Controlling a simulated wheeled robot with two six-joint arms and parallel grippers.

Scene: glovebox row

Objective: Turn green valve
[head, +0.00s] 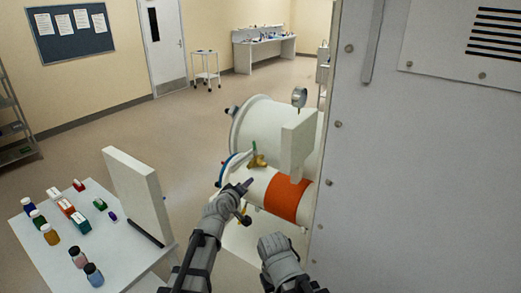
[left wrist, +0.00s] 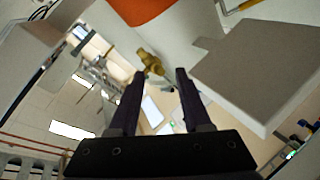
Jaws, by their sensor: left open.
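The green valve shows in the head view as a small green handle (head: 254,147) above a brass body (head: 258,161), on top of the white horizontal cylinder (head: 262,186). My left gripper (head: 247,184) is just below and left of it, in front of the cylinder. In the left wrist view my left gripper (left wrist: 160,73) is open, with its two dark fingers apart and nothing held. A brass valve body (left wrist: 151,61) shows beyond the fingertips there; I cannot tell which valve it is. My right gripper (head: 277,244) is low in the head view, its fingers not distinguishable.
An orange band (head: 287,197) circles the cylinder. A large grey cabinet (head: 400,190) fills the right. A white table (head: 125,262) with bottles stands left.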

